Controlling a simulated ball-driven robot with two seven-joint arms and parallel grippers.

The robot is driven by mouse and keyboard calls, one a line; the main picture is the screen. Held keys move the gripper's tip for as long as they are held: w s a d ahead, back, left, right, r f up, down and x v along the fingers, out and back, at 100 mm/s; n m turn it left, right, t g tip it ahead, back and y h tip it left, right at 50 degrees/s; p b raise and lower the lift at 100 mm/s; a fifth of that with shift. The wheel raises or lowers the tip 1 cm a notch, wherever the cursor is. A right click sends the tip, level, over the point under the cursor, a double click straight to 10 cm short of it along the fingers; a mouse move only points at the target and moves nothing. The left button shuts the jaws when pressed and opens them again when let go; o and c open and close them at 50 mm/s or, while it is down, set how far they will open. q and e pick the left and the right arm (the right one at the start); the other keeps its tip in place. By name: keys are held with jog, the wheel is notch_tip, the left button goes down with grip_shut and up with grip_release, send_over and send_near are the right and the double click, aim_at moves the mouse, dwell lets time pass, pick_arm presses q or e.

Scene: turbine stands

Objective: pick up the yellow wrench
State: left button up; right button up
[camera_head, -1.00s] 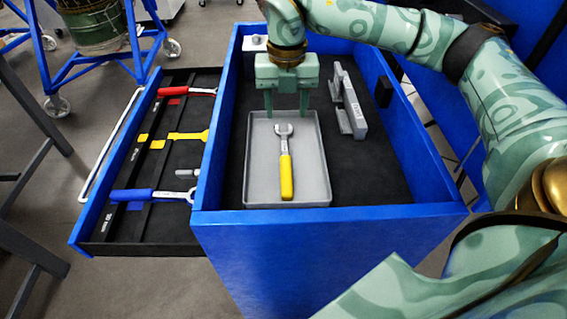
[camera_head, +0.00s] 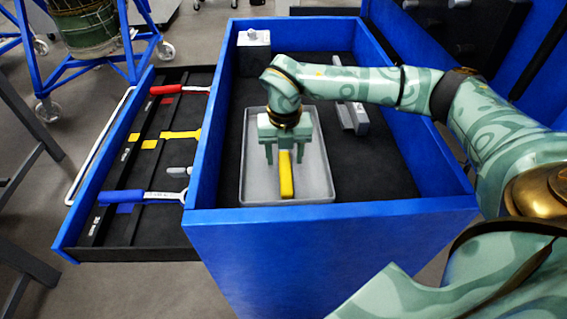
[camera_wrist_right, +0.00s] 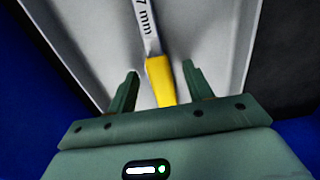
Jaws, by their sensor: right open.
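The yellow-handled wrench (camera_head: 286,178) lies in the grey tray (camera_head: 318,184) inside the blue cart. My right gripper (camera_head: 284,160) is open just above it, with its fingers pointing down on either side of the handle. The gripper hides the wrench's metal head in the head view. In the right wrist view, the yellow handle (camera_wrist_right: 160,80) runs between the two open fingertips (camera_wrist_right: 161,80), and the metal shank with "7 mm" printed on it extends beyond. I cannot tell whether the fingers touch the tray. My left gripper is not in view.
The cart's blue walls (camera_head: 330,212) surround the tray.

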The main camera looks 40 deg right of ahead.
aim_at(285, 157)
jog(key=shift+f, duration=0.45)
jog(key=shift+r, duration=0.1)
grip_shut()
notch_tip(285, 157, up, 10)
jog(key=p, duration=0.2)
jog(key=shift+p, duration=0.35)
jog(key=c, duration=1.1)
grip_release()
jog(key=shift+r, duration=0.15)
grip_shut()
